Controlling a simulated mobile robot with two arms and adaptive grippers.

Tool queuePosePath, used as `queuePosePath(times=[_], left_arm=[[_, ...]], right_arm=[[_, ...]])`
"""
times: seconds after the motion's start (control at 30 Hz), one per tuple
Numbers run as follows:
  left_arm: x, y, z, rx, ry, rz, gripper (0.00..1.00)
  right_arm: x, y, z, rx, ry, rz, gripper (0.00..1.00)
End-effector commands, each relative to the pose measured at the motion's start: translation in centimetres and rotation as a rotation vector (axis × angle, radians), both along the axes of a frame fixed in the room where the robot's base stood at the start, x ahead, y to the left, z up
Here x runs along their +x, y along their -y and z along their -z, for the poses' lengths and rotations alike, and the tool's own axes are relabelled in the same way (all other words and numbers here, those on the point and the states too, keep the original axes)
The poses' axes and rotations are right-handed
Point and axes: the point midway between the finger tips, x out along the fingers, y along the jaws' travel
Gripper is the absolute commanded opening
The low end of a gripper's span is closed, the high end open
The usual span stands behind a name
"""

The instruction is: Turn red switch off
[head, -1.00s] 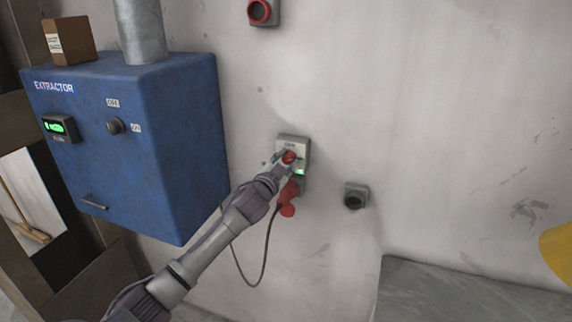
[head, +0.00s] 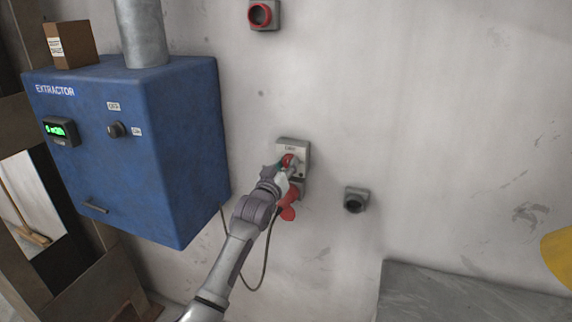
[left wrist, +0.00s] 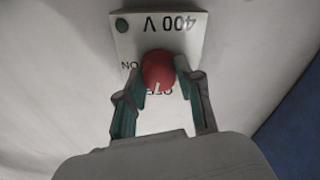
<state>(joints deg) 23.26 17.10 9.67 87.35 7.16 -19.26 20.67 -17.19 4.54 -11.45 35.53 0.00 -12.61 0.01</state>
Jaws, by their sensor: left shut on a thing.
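The red switch (head: 288,159) is a round knob on a light grey box (head: 293,146) on the wall. In the left wrist view the red knob (left wrist: 158,70) has a white mark pointing down toward partly covered lettering that looks like OFF. ON lettering shows at its left. The box plate, with 400 V upside down, has a dark green, unlit lamp (left wrist: 122,27). My left gripper (head: 283,166) is closed around the knob, with one finger on each side in the left wrist view (left wrist: 160,85). My right gripper is not in view.
A red plug (head: 288,213) with a dark cable hangs below the switch box. A grey socket (head: 356,199) is at right and a red-ringed socket (head: 261,14) above. The blue extractor box (head: 130,150) is at left, with a lit green display (head: 61,130).

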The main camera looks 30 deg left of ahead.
Motion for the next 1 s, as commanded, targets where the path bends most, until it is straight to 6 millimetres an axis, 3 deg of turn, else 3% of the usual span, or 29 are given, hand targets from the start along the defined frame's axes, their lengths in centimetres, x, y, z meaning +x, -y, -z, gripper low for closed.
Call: queuePosePath(times=[0.4, 0.97, 1.0], left_arm=[[0.04, 0.01, -0.20, -0.185, 0.047, 0.000, 0.01], [0.03, -0.02, -0.29, -0.210, 0.057, 0.001, 0.01], [0.02, -0.03, -0.30, -0.210, 0.057, 0.001, 0.40]], right_arm=[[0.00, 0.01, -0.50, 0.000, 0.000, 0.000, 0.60], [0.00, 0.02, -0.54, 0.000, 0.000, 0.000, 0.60], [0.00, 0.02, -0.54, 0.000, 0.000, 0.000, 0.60]])
